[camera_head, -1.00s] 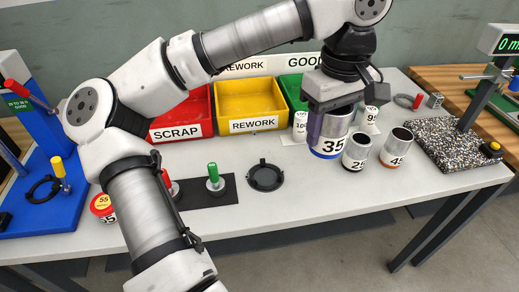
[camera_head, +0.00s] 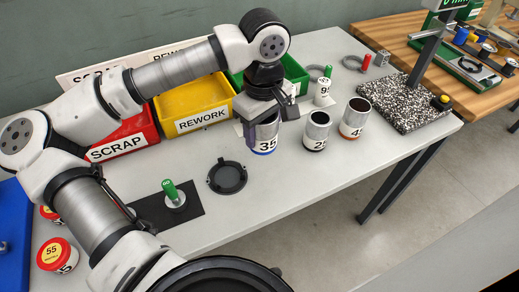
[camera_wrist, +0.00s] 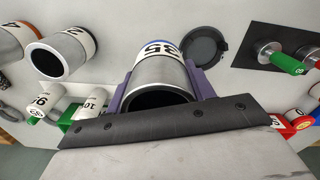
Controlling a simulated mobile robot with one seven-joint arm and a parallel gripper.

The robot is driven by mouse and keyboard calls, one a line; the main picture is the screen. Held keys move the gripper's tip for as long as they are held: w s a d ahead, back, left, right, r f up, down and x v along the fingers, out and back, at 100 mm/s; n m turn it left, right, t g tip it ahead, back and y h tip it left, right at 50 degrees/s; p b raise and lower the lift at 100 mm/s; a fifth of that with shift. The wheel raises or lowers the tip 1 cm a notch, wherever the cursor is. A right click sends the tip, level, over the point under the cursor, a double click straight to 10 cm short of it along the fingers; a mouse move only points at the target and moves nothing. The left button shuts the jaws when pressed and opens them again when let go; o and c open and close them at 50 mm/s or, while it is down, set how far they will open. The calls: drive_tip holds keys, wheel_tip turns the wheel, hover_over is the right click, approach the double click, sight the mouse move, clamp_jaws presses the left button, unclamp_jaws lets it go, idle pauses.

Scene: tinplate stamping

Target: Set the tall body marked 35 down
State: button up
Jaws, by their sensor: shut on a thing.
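The tall body marked 35 (camera_head: 265,139) is a silver cylinder with a white label band and a blue lower rim. My gripper (camera_head: 264,118) is shut on it, with purple fingers on both sides. The body is upright at the table (camera_head: 300,190), left of the body marked 2-something (camera_head: 316,131). I cannot tell whether its base touches the tabletop. In the wrist view the body (camera_wrist: 160,73) sits between the fingers, its open dark mouth towards the camera and its 35 upside down.
A body marked 4-something (camera_head: 354,119) stands further right. A black round fixture (camera_head: 227,178) lies front left, near a green-handled piece (camera_head: 174,196) on a dark mat. Yellow REWORK (camera_head: 190,100) and green (camera_head: 291,72) bins stand behind. The front right tabletop is clear.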

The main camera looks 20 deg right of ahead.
wheel_tip(320, 180, down, 9)
drive_tip(key=shift+r+p, duration=0.1)
drive_tip(key=shift+p, duration=0.6)
drive_tip(key=o, duration=0.7)
